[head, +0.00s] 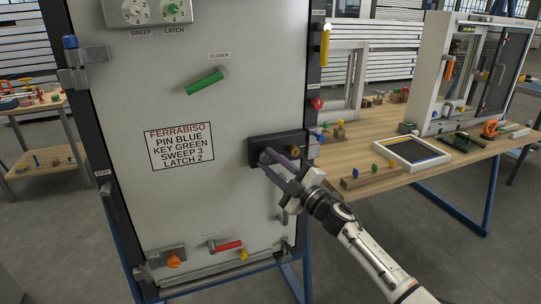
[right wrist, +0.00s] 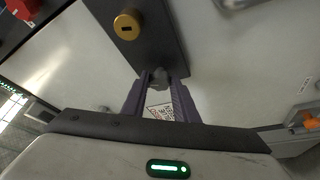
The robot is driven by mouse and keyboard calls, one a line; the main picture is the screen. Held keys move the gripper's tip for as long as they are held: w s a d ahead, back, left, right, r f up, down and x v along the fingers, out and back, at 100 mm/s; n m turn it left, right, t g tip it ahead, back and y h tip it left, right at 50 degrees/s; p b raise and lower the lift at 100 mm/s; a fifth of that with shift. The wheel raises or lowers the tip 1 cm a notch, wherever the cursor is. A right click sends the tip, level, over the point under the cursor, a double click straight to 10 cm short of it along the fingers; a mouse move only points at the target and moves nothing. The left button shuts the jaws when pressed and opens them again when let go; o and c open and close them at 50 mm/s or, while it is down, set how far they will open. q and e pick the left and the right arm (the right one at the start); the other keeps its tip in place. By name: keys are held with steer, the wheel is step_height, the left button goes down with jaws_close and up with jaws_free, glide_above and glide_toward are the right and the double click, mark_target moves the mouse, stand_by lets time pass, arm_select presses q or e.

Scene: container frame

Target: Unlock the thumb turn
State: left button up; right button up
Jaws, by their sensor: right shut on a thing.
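A dark lock plate (head: 280,142) is fixed at the right edge of the pale door panel (head: 200,110). On it are a grey thumb turn (right wrist: 160,77) and a brass key cylinder (head: 293,151), which also shows in the right wrist view (right wrist: 128,24). My right gripper (head: 270,160) reaches the left part of the plate. Its purple fingers are shut on the thumb turn, one on each side, and hide much of it in the head view. Whether the bolt is thrown cannot be seen. My left gripper is not in view.
The door also carries a green closer lever (head: 207,82), dials at the top, a printed label (head: 180,146), a red handle (head: 229,245) and an orange knob (head: 173,262). A wooden bench (head: 400,177) with small parts and a window frame stands to the right.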

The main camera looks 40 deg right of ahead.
steer(key=shift+d+r+n+g+p, duration=0.1)
steer(key=shift+r+n+g+p, duration=0.2)
steer(key=shift+n+p, duration=0.5)
steer(key=shift+f+n+g+p, duration=0.1)
steer(key=shift+n+g+p, duration=0.4)
steer(key=shift+n+p, duration=0.65)
steer(key=shift+n+y, duration=0.35)
steer(key=shift+y, duration=0.05)
steer(key=o, duration=1.1)
steer(key=shift+c, duration=0.2)
steer(key=s+d+b, duration=0.1)
steer(key=s, duration=0.9)
steer(key=shift+d+f+b, duration=0.25)
steer(key=shift+f+b, duration=0.05)
steer(key=shift+f, duration=0.05)
